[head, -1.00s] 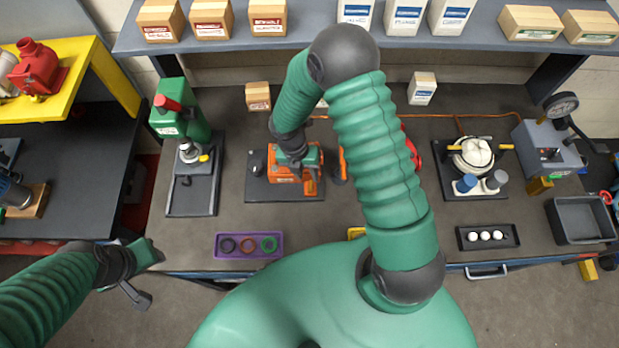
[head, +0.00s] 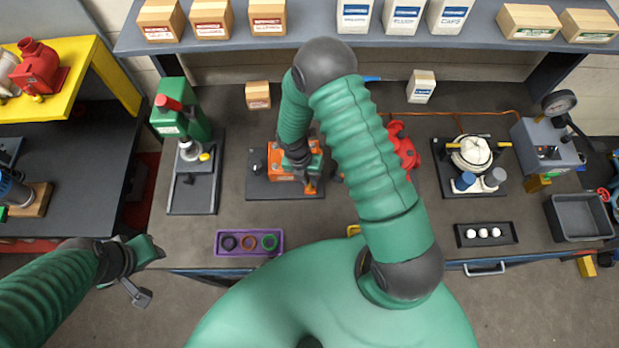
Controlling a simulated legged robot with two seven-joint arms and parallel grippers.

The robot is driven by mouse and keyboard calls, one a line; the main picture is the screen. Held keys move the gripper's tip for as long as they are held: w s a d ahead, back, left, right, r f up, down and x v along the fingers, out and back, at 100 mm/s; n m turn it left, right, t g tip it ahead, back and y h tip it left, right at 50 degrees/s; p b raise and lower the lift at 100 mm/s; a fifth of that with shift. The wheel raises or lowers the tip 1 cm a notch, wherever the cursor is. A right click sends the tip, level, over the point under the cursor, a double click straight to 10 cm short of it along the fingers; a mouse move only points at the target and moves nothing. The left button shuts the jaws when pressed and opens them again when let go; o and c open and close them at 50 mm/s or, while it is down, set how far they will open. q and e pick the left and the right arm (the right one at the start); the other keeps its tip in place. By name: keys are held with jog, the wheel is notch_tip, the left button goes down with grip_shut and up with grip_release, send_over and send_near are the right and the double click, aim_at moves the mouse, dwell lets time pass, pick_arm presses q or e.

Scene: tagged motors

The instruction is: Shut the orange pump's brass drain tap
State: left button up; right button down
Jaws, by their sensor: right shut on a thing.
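The orange pump (head: 283,172) stands on a dark base plate (head: 262,188) at the middle left of the bench in the head view. My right gripper (head: 304,176) reaches down over the pump's right half. It is shut on the pump's brass drain tap (head: 311,188), at the front right of the pump. The gripper and wrist cover much of the tap, so its handle angle cannot be read. My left gripper (head: 148,273) is open and empty at the lower left, off the bench's front edge.
A green machine (head: 180,115) stands left of the pump. A red pump (head: 402,148) is partly behind my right arm. A purple tray (head: 250,243) with rings lies in front. A black tray (head: 486,234) with white balls lies right. Small cartons stand at the back.

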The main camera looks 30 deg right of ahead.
jog(key=shift+m, duration=0.3)
jog(key=m, duration=0.3)
jog(key=shift+d+m+y, duration=0.15)
jog(key=shift+m+y, duration=0.15)
jog(key=shift+y, duration=0.1)
jog(key=m, duration=0.3)
jog(key=shift+s+d+m+g+y+b, duration=0.1)
jog(key=shift+s+m+g+y+b, duration=0.05)
jog(key=shift+m+g+y+b, duration=0.2)
jog(key=m, duration=0.4)
jog(key=shift+s+y+b, duration=0.15)
jog(key=shift+y+b, duration=0.15)
jog(key=shift+y, duration=0.05)
jog(key=shift+s+r+m+y, duration=0.1)
jog(key=shift+m+y, duration=0.2)
jog(key=shift+m, duration=1.45)
jog(key=c, duration=1.6)
grip_release()
jog(key=shift+o, duration=0.8)
